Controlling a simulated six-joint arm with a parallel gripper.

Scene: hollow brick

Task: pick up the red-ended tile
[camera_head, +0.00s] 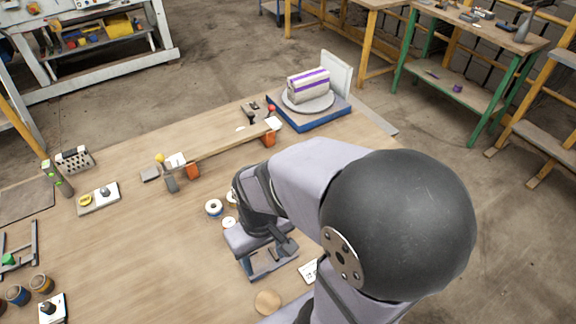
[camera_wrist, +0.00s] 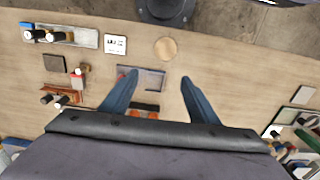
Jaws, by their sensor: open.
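I cannot pick out the red-ended tile for certain in either view. In the wrist view, an orange-red-ended dark piece (camera_wrist: 142,112) shows low between my fingers, partly hidden by the gripper body; I cannot tell if it is a tile. My gripper (camera_wrist: 158,77) is open, its two blue fingers wide apart with nothing between the tips. A grey bracket-like frame (camera_wrist: 150,83) lies on the table below the fingers. In the head view, my arm hides much of the table around the gripper.
A plank (camera_head: 225,144) rests on orange supports near the back. A blue-based stand (camera_head: 318,119) holds a plate with a purple-striped white block (camera_head: 308,87). White rolls (camera_head: 214,207) stand left of my arm. A round wooden disc (camera_wrist: 166,48) lies nearby. The left-centre table is mostly clear.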

